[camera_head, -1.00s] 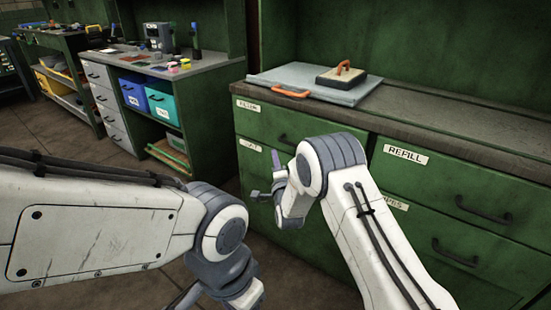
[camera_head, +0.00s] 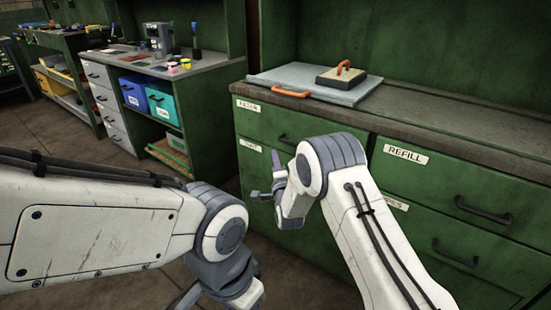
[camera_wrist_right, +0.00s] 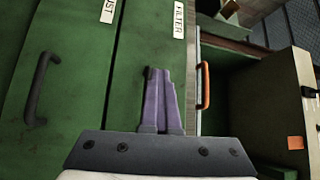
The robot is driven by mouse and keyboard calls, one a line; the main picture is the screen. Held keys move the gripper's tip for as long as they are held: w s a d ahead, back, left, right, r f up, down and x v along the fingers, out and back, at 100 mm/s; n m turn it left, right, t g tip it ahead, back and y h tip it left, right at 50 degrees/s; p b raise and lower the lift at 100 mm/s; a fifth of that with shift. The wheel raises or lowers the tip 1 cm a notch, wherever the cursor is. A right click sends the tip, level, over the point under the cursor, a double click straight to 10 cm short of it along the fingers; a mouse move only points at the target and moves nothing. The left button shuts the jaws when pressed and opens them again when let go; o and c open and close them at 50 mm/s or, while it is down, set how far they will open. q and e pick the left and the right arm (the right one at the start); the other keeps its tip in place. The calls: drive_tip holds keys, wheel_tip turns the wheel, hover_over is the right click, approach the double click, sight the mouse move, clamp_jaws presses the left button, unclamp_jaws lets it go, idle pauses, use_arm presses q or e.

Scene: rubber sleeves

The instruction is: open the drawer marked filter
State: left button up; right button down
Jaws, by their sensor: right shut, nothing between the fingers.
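The drawer marked filter (camera_head: 262,119) is the green upper left drawer of the cabinet in the head view, and its front looks flush. Its white label (camera_head: 248,106) is at the top left, and its dark bar handle (camera_head: 287,142) shows partly beside my right arm. In the right wrist view the label (camera_wrist_right: 178,18) reads FILTER on the green front (camera_wrist_right: 132,50). My right gripper (camera_head: 275,158) is in front of the left drawers; its purple fingers (camera_wrist_right: 158,72) are shut and empty. They cover most of the handle there; contact cannot be told. My left gripper is out of view.
A lower drawer with a dark handle (camera_wrist_right: 38,88) lies below, and a REFILL drawer (camera_head: 440,185) is to the right. My left arm spans the lower left; floor shows between benches.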

drive_tip(key=c, duration=0.9)
unclamp_jaws()
drive_tip(key=shift+o, duration=0.2)
drive_tip(key=p+v, duration=0.1)
drive_tip(key=v, duration=0.9)
drive_tip(key=shift+s, duration=0.3)
